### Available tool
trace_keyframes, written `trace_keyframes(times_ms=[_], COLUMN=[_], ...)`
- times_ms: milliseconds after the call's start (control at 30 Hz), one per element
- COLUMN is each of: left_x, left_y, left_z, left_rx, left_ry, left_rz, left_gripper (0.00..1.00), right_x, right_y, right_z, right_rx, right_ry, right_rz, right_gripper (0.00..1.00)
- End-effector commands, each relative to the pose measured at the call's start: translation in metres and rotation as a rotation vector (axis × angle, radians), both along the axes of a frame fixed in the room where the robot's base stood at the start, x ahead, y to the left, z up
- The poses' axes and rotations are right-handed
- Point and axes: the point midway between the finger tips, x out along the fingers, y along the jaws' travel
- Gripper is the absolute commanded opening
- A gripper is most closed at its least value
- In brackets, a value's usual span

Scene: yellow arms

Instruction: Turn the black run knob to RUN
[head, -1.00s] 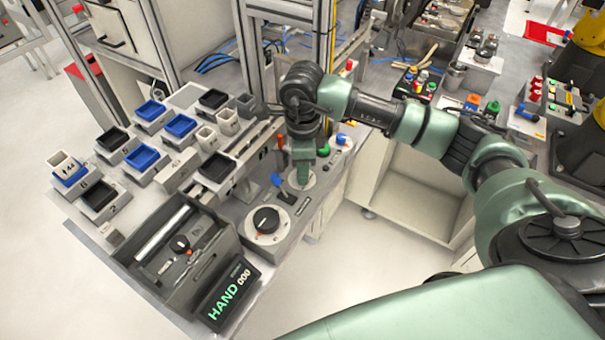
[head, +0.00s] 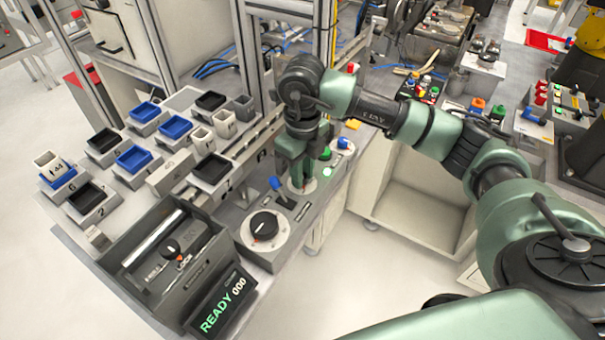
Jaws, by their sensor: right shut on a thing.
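My right gripper (head: 302,178) points down onto a round pale plate (head: 301,187) on the grey console, its fingers shut around a small knob there. The fingers hide most of this knob, which I take to be the black run knob; its pointer and any RUN mark cannot be read. A larger black knob (head: 264,225) with a white mark sits on a white dial nearer the front, apart from the gripper. The tilted display (head: 222,304) reads READY 000 in green and white. My left gripper is not in view.
A blue-tipped lever (head: 275,184) stands close left of the gripper. A grey open box (head: 167,250) with a small knob and several blue and black bins (head: 133,158) fill the left side.

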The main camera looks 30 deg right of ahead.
Motion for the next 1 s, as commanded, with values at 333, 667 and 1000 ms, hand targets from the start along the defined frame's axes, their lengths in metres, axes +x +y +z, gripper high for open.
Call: trace_keyframes(times_ms=[333,667,1000], left_x=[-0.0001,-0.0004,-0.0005], left_y=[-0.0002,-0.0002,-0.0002], left_z=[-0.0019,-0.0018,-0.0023], left_rx=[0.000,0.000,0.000], left_ry=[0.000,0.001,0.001], left_rz=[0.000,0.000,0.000], left_gripper=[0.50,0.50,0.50], right_x=[0.0019,0.0022,0.0009], right_y=[-0.0008,-0.0008,-0.0002], right_z=[0.0031,0.0033,0.0015], right_rx=[0.001,0.001,0.000], right_ry=[-0.007,-0.008,-0.003], right_rz=[-0.051,-0.051,-0.047], right_gripper=[0.00,0.31,0.45])
